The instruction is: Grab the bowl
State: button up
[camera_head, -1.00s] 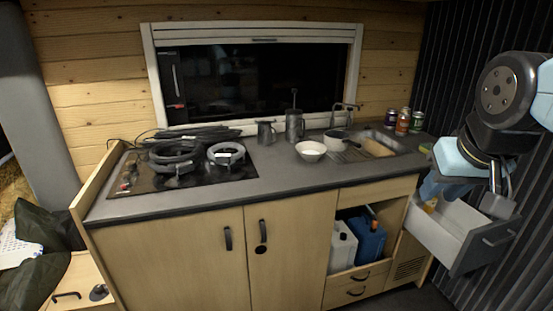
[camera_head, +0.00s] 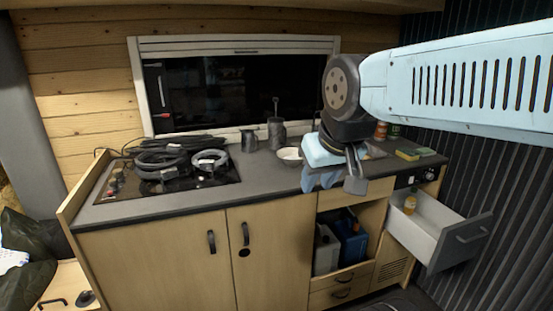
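A white bowl (camera_head: 289,156) sits on the dark grey counter, right of the stove. Its right edge is partly covered by my arm. My gripper (camera_head: 318,184) points down at the counter's front edge, to the right of and nearer than the bowl.
Coiled hoses (camera_head: 183,155) lie on the stove. A grey mug (camera_head: 249,140) and a tall metal pot (camera_head: 276,133) stand behind the bowl. An open drawer (camera_head: 430,228) juts out at the right with a bottle (camera_head: 410,203) inside. My arm hides much of the sink area.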

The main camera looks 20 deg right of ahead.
aim_at(288, 151)
jog(key=i, duration=0.9)
jog(key=z, duration=0.05)
